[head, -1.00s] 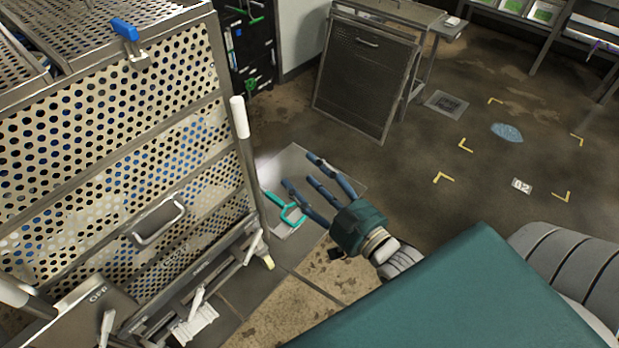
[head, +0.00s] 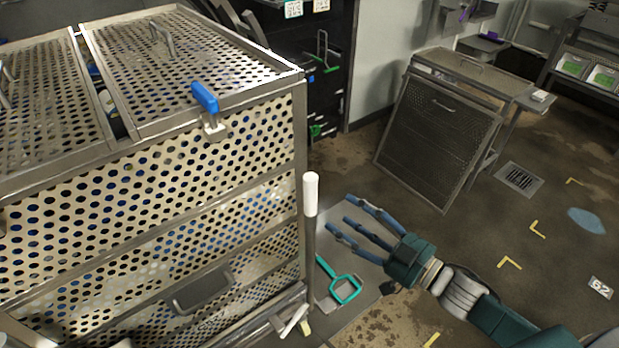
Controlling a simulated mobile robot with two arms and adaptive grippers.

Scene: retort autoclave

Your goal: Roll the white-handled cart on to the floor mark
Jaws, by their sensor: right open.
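The white-handled cart (head: 150,170) is a large perforated metal basket cart filling the left of the head view. Its upright white handle grip (head: 310,194) stands at its right corner. A blue latch (head: 205,98) sits on its top edge. My right gripper (head: 350,222) is open and empty, its fingers pointing left toward the handle post, apart from it in the picture. The floor mark shows as yellow corner pieces (head: 509,263) at the right, with a "02" plate (head: 600,288) by it; part of it lies outside the view. My left gripper is not in view.
A teal-handled tool (head: 343,289) lies on the floor plate beside the cart. A metal table with a leaning perforated panel (head: 437,138) stands at the back. A floor drain (head: 518,179) and a bluish puddle (head: 587,220) lie right. Black shelving (head: 320,60) is behind the cart.

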